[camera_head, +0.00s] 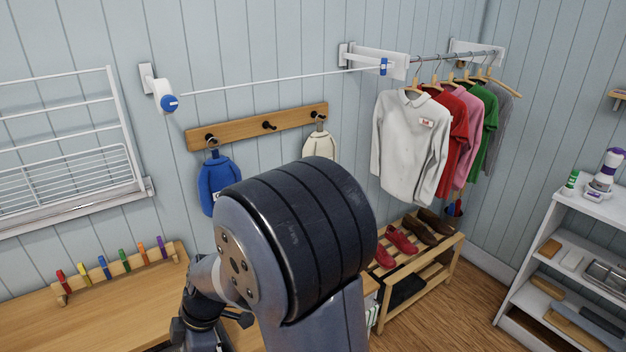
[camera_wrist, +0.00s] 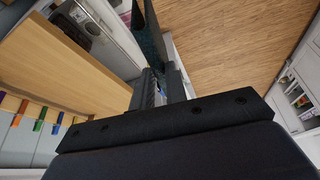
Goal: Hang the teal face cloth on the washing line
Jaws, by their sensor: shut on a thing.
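The washing line (camera_head: 280,82) is a thin white cord stretched along the wall, from a white reel with a blue cap (camera_head: 165,97) at left to a blue-and-white bracket (camera_head: 384,67) at right. In the wrist view my gripper (camera_wrist: 158,88) is shut on a dark teal cloth (camera_wrist: 149,38), seen nearly edge-on as a narrow strip. In the head view my arm fills the lower middle. The gripper end is low at left, near the wooden top and well below the line. The cloth cannot be made out there.
Below the line is a peg rail (camera_head: 258,126) with a blue bag (camera_head: 217,182) and a cream bag (camera_head: 319,147). Colored clothespins stand on a wooden rack (camera_head: 118,271) on the wooden top (camera_head: 95,318). Shirts (camera_head: 410,142) hang at right above a shoe bench (camera_head: 425,265).

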